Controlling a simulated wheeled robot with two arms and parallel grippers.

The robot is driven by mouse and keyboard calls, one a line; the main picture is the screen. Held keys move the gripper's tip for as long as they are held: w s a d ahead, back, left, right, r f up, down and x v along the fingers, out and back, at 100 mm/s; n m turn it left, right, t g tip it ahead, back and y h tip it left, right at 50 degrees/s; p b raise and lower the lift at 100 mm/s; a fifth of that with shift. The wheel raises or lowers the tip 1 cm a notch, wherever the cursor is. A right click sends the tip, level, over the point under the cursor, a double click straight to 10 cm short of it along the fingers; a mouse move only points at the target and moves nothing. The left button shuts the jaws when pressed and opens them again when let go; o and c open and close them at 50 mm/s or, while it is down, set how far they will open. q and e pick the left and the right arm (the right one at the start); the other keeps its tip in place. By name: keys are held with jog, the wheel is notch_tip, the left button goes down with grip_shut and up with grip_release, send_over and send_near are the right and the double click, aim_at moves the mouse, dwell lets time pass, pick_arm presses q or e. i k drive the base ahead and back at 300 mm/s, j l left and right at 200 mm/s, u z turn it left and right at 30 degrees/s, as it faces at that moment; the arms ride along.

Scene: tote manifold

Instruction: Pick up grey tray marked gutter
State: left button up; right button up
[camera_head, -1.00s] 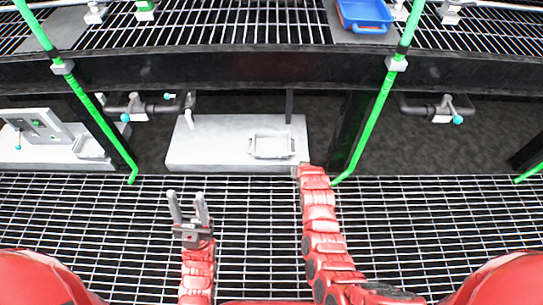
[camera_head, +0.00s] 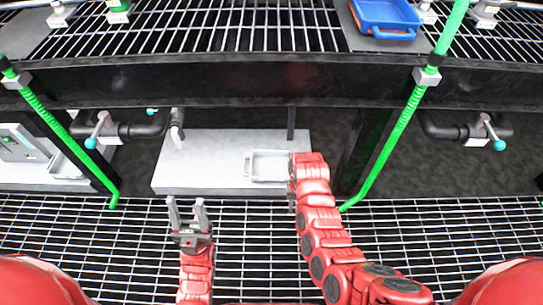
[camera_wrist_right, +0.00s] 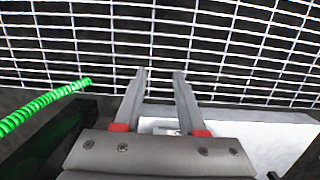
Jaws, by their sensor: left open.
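A light grey tray (camera_head: 251,166) sits on a white block (camera_head: 200,160) below the dark beam, in the middle of the head view. No marking on it is readable. My right arm's end covers the tray's right side in the head view, and its fingers are mostly hidden there. In the right wrist view my right gripper (camera_wrist_right: 160,73) is open with nothing between its fingertips; part of the white block (camera_wrist_right: 255,135) shows behind the fingers. My left gripper (camera_head: 187,202) is open and empty over the grating, left of the tray and nearer to me.
Another grey tray (camera_head: 66,166) lies far left by a panel. Green hoses (camera_head: 402,125) hang on both sides. Pipes with valves (camera_head: 120,131) run under the beam (camera_head: 250,82). The lower grating (camera_head: 250,235) is clear.

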aim_at(266, 165)
jog(key=i, duration=1)
